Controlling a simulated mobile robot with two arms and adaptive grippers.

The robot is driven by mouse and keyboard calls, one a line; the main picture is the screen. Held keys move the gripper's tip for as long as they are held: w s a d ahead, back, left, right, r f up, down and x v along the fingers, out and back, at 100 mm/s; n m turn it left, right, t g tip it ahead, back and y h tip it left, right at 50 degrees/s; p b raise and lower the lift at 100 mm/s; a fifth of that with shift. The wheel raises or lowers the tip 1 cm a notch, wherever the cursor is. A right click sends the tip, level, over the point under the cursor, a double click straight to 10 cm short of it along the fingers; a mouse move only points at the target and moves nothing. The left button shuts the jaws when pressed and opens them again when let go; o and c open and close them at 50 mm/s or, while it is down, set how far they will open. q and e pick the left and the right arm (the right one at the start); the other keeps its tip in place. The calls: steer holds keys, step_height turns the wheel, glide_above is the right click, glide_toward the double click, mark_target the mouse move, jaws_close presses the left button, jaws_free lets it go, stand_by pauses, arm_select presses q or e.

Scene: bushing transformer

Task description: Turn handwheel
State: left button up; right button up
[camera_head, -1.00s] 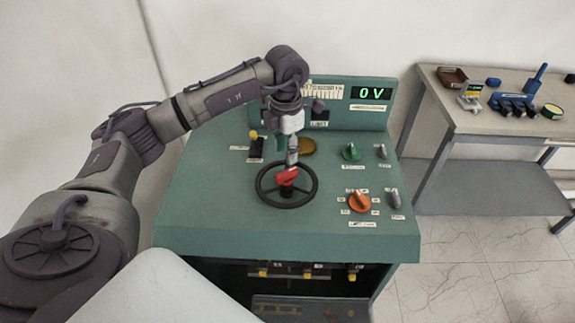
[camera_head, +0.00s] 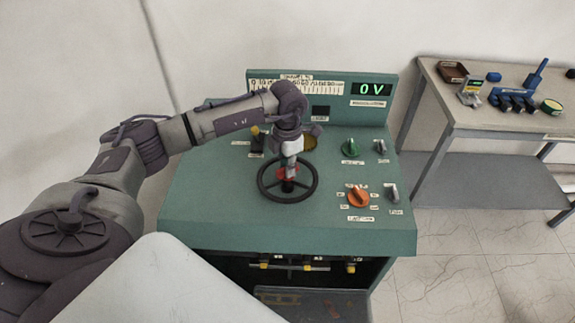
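The black handwheel (camera_head: 262,189) lies on the sloped top of the green control console (camera_head: 215,215), with a red part (camera_head: 283,174) at its hub. My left gripper (camera_head: 288,170) points down over the hub from above and overlaps the red part in the head view. Its fingers are small and partly hidden, so I cannot tell whether they are open, shut, or touching the hub. The console's display (camera_head: 371,90) reads 0 V. My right gripper is not in view.
A green knob (camera_head: 351,149), an orange knob (camera_head: 358,196) and grey switches sit right of the wheel. A black switch (camera_head: 257,146) with a yellow tip stands behind it, left of my gripper. A bench (camera_head: 455,115) with tools stands at the right, with open floor between.

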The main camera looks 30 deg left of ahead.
arm_select(q)
jaws_close()
steer(key=shift+f+n+b, duration=0.15)
steer(key=shift+n+b, duration=0.85)
steer(key=shift+n, duration=0.3)
steer(key=n+b, duration=0.1)
steer(key=n, duration=0.2)
steer(key=shift+n+b, duration=0.3)
steer(key=shift+b, duration=0.05)
steer(key=shift+r, duration=0.2)
